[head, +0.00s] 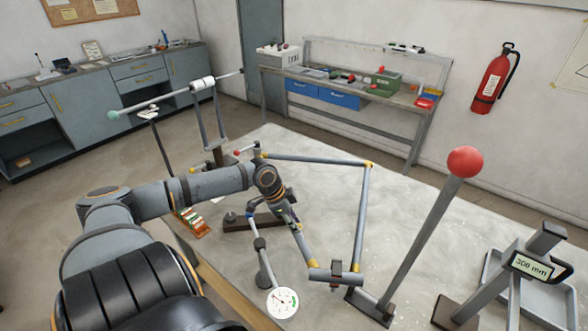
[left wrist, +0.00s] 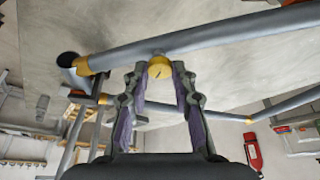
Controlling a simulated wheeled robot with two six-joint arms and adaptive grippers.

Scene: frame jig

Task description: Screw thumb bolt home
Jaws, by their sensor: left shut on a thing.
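The thumb bolt (left wrist: 159,69) is a small round gold head with a dark mark, set against a grey frame tube (left wrist: 215,36) in the left wrist view. My left gripper (left wrist: 159,74) is shut on it, one finger on each side. In the head view my left gripper (head: 286,212) reaches down to the left tube of the frame, and the bolt is hidden there. The frame (head: 315,159) has grey tubes and gold corner pieces and lies over the pale table. How deep the bolt sits cannot be told. My right gripper is not in view.
A round dial gauge (head: 282,303) stands near the frame's front left. A tall lever with a red ball (head: 465,162) rises right of the frame. A stand with a "300 mm" display (head: 533,265) is at far right. The table's back right is clear.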

